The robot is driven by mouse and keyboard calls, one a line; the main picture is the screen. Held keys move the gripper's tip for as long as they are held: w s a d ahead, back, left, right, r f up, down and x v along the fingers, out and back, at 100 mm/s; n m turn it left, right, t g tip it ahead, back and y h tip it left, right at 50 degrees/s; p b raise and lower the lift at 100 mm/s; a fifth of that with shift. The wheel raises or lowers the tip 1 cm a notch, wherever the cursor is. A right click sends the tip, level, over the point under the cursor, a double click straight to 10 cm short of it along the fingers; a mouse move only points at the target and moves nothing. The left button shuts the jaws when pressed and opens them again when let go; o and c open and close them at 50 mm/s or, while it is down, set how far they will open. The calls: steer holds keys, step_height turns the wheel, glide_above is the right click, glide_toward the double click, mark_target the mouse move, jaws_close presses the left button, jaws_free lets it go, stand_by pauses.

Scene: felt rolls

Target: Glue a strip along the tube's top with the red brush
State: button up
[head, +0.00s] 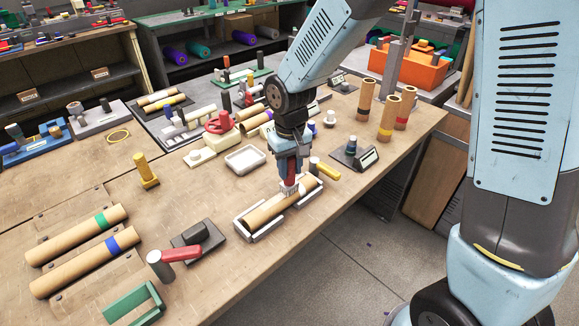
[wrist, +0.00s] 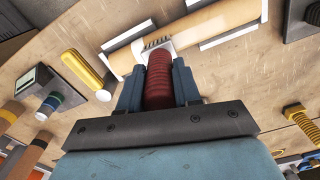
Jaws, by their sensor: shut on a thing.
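The cardboard tube (head: 265,213) lies in a white cradle (head: 244,230) near the table's front edge. It also crosses the top of the wrist view (wrist: 205,25), with the cradle (wrist: 232,37) along its sides. My gripper (head: 290,172) is above the tube's far half, pointing down. It is shut on the red brush, whose ridged handle (wrist: 158,82) sits between the fingers in the wrist view (wrist: 158,90). The brush's pale bristled head is at the tube's top; I cannot tell whether it touches.
A white tray (head: 245,159) lies behind the cradle. A yellow-handled tool (head: 327,171) and a dark display stand (head: 356,154) are to the right. A red-handled tool (head: 180,253) and two banded tubes (head: 80,267) lie to the left. Upright tubes (head: 388,117) stand at the back right.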

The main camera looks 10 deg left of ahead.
steer(key=shift+d, duration=0.1)
steer(key=shift+s, duration=0.15)
steer(key=shift+s+a, duration=0.15)
steer(key=shift+a, duration=0.15)
steer(key=shift+s+a+r, duration=0.1)
steer(key=shift+s+a, duration=0.9)
steer(key=shift+s, duration=0.1)
steer(key=shift+s+a, duration=1.1)
steer(key=shift+s, duration=0.15)
steer(key=shift+r, duration=0.75)
